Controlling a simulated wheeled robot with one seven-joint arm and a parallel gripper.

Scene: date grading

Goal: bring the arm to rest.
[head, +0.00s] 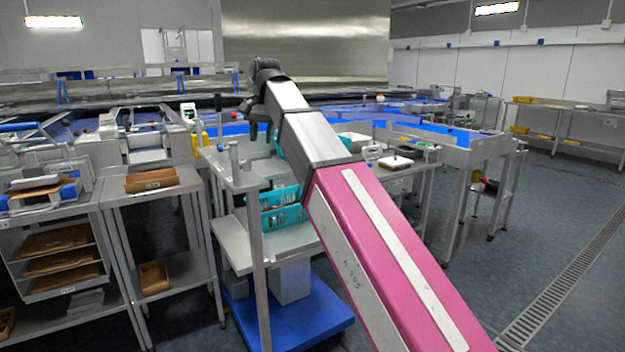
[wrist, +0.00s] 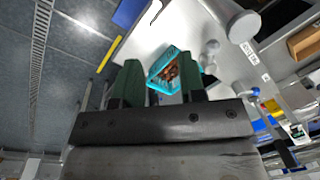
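My arm (head: 385,250), pink and grey, reaches up and away from the lower right of the head view, raised over the work area. Its dark wrist bends down at the far end. My gripper (wrist: 160,68) shows two dark green fingers in the wrist view, standing apart with a gap between them. Nothing is held in the gap. A teal crate (wrist: 155,84) with brown contents shows beyond the fingers, apart from them. In the head view the gripper (head: 254,132) is small and dark, and its fingers are hard to make out.
A metal trolley (head: 236,257) with a blue base (head: 325,325) stands below the arm, carrying teal crates (head: 284,218). Steel tables with an orange-brown tray (head: 151,180) stand at left. A blue-topped conveyor (head: 450,131) runs behind. Open floor (head: 560,215) lies at right.

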